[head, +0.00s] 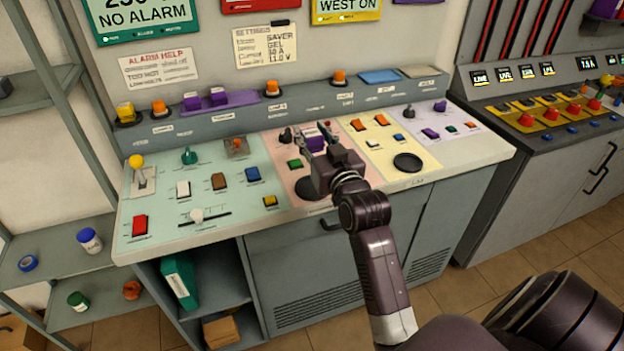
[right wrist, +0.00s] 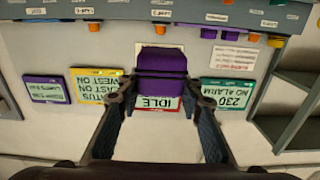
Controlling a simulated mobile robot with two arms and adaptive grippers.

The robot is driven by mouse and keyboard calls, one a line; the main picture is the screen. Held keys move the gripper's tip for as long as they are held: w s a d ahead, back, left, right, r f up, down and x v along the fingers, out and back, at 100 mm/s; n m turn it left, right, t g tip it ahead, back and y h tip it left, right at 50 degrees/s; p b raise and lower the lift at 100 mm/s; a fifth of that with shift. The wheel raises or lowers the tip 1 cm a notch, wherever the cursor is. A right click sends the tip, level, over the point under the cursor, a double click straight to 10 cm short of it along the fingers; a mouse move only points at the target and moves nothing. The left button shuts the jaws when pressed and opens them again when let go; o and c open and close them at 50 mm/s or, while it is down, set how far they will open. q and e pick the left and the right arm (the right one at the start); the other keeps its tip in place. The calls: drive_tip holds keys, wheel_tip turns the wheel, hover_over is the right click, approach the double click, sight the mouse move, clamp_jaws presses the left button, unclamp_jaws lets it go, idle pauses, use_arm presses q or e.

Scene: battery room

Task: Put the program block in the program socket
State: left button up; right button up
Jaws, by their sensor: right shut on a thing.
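My right gripper (head: 317,141) is shut on a purple block (head: 310,142) and holds it over the pink panel of the console (head: 130,236). In the right wrist view the purple block (right wrist: 160,66) sits between the fingertips of the right gripper (right wrist: 162,88). It hides part of the red IDLE sign behind it. Two more purple blocks (head: 218,96) stand in a purple holder (head: 240,100) on the rear ledge. I cannot tell which fitting is the program socket; the labels are too small to read. My left gripper is not in view.
Switches, knobs and buttons crowd the panels around the gripper. A black round disc (head: 408,162) lies on the yellow panel. Orange lamps (head: 272,89) line the ledge. A second console (head: 560,120) stands at right, and a shelf rack (head: 40,265) at left.

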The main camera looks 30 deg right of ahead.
wheel_tip(320, 180, down, 8)
drive_tip(key=shift+s, duration=0.15)
wheel_tip(320, 180, down, 4)
drive_tip(key=shift+f, duration=0.25)
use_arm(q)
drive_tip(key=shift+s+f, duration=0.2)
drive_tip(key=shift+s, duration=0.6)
use_arm(e)
drive_tip(key=shift+f, duration=0.15)
drive_tip(key=o, duration=1.2)
